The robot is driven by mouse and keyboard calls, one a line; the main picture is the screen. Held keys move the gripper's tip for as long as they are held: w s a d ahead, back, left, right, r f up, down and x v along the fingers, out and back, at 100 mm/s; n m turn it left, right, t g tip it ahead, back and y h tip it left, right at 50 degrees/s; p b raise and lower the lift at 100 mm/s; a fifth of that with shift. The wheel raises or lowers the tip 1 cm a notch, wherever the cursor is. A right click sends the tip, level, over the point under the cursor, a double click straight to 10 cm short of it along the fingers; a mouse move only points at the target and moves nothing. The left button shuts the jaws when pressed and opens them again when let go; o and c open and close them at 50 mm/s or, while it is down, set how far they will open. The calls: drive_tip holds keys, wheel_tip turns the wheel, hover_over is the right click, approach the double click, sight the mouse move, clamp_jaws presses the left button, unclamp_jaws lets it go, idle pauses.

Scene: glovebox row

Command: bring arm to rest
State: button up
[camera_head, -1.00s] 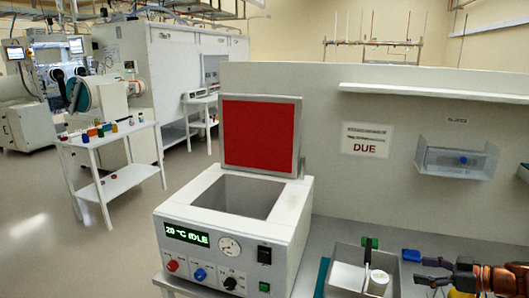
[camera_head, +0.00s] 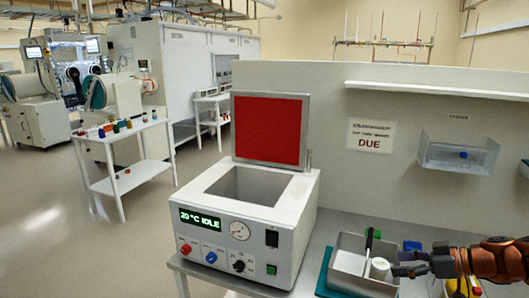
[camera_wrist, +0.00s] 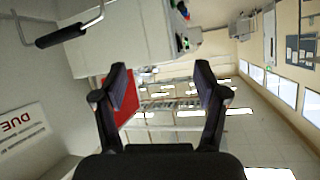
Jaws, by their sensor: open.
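My gripper (camera_head: 402,263) is at the lower right of the head view, pointing left, beside the metal bin with the white container. In the wrist view my gripper (camera_wrist: 162,80) shows two dark fingers spread apart with nothing between them. My arm (camera_head: 490,260) is orange-brown and enters from the right edge. From the head view I cannot tell whether the gripper touches the bin or the container.
A white oven-like box (camera_head: 245,225) with an open red-lined lid (camera_head: 270,130) stands left of the metal bin (camera_head: 352,283). A white container (camera_head: 379,268) is in the bin. A wall panel (camera_head: 330,110) runs behind. The floor (camera_head: 60,240) at left is clear.

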drive_tip(key=s+a+r+m+g+h+b, duration=0.15)
drive_tip(key=s+a+g, duration=0.25)
drive_tip(key=s+a, duration=0.5)
drive_tip(key=s+a+g+h, duration=0.2)
drive_tip(key=s+a+g, duration=0.15)
drive_tip(key=a, duration=0.95)
drive_tip(key=s+d+f+m+h, duration=0.1)
drive_tip(key=s+f+m+h, duration=0.2)
drive_tip(key=s, duration=0.7)
drive_tip(key=s+d+f+m+g+h+b, duration=0.1)
drive_tip(key=s+m+h, duration=0.3)
drive_tip(key=s, duration=0.6)
drive_tip(key=shift+d+f, duration=0.55)
drive_tip(key=shift+f, duration=0.35)
